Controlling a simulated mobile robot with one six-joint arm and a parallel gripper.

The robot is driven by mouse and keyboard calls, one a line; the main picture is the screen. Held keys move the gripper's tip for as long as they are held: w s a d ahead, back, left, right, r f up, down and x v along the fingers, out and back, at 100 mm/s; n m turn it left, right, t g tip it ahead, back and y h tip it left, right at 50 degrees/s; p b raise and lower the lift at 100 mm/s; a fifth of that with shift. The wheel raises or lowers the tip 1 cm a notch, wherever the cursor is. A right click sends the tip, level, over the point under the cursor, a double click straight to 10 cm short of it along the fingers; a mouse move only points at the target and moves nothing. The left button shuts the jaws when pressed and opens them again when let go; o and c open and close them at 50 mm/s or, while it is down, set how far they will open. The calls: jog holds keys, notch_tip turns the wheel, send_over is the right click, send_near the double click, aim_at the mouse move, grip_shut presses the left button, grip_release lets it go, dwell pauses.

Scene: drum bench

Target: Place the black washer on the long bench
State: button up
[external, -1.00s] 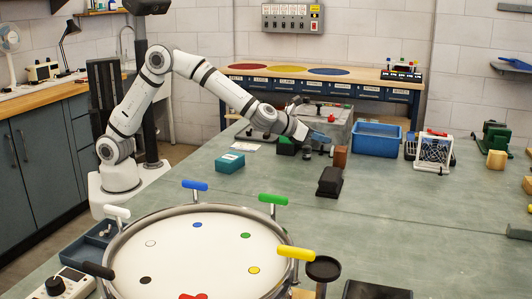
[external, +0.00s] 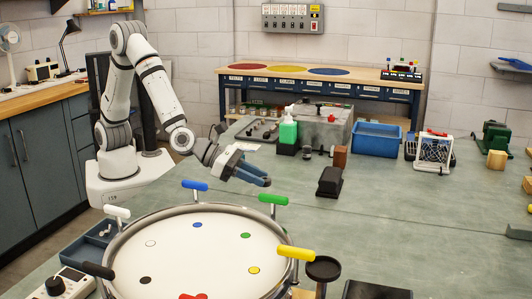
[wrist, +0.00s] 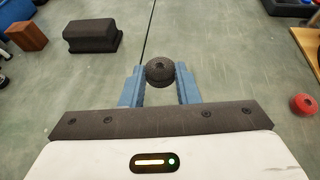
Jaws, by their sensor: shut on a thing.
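My gripper (external: 258,179) is over the green-grey bench top (external: 400,215), behind the large white drum (external: 190,255). Its blue fingers are shut on a dark round piece with a small hole in its top, the black washer (wrist: 160,71), seen between the fingertips in the wrist view. The washer is hardly discernible in the external view. A long wood-topped bench (external: 400,84) with red, yellow and blue discs stands at the back wall.
A black block (external: 330,181), brown block (external: 340,156), green bottle (external: 288,133) and blue bin (external: 376,139) stand beyond my gripper. Coloured handles rise around the drum rim, including a green one (external: 273,200). The bench right of the black block is largely clear.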

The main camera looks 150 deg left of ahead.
jog(key=d+m+t+h, duration=0.1)
jog(key=d, duration=0.4)
jog(key=d+m+h+p, duration=0.1)
jog(key=d, duration=0.5)
jog(key=w+d+m+t+h+p, duration=0.1)
jog(key=d, duration=0.4)
jog(key=shift+w+d+t, duration=0.1)
jog(key=shift+d+t, duration=0.2)
jog(key=s+d+m+h, duration=0.1)
jog(key=d, duration=0.4)
jog(key=s+d+m+t+h+p, duration=0.1)
jog(key=d, duration=0.4)
jog(key=s+d+m+t+h+p, duration=0.1)
jog(key=d+m, duration=0.1)
jog(key=d, duration=0.3)
jog(key=shift+s+d+f+h, duration=0.25)
jog(key=shift+s+h, duration=0.1)
jog(key=shift+h, duration=0.05)
